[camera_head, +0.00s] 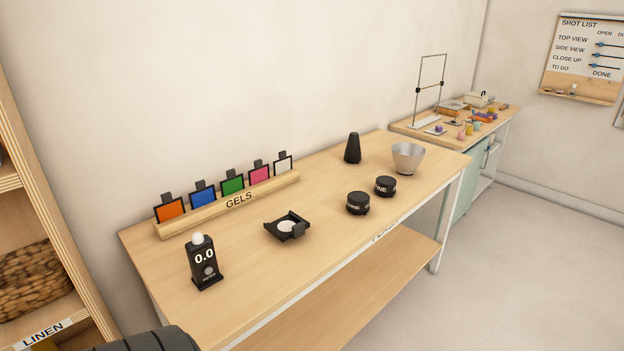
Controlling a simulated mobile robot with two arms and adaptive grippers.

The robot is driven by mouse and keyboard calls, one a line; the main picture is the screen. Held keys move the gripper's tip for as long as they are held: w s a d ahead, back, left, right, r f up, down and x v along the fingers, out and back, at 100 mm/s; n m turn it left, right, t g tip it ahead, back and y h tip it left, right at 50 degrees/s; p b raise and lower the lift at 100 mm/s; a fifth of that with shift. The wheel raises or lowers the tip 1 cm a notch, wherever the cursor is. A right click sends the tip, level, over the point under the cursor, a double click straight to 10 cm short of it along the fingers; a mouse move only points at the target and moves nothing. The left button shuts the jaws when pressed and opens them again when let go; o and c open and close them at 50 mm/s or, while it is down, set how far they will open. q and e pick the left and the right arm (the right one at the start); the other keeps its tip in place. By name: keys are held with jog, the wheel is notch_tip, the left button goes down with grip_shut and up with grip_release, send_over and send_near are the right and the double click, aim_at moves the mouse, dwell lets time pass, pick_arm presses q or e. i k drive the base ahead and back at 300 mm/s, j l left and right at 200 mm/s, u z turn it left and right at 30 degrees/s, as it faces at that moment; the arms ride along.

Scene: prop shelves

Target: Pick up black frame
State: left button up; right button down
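Several small black-framed gels stand upright in a wooden rack labelled GELS (163,232). They are an orange one (170,212), a blue one (203,197), a green one (232,184), a pink one (259,174) and a clear or white one (283,163). A separate low black square holder (273,230) with a pale disc in it lies flat in front of the rack. I cannot tell which of these is the black frame. Neither of my grippers is in view.
On the same table (330,255) are a black meter reading 0.0 (205,268), a black cone (353,149), a metal bowl (408,158) and two black round tins (358,204). The table's front middle is clear. A shelf (75,240) stands at left.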

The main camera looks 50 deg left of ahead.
aim_at(288, 225)
jog(key=u, duration=1.75)
jog(key=z, duration=2.95)
jog(key=u, duration=2.95)
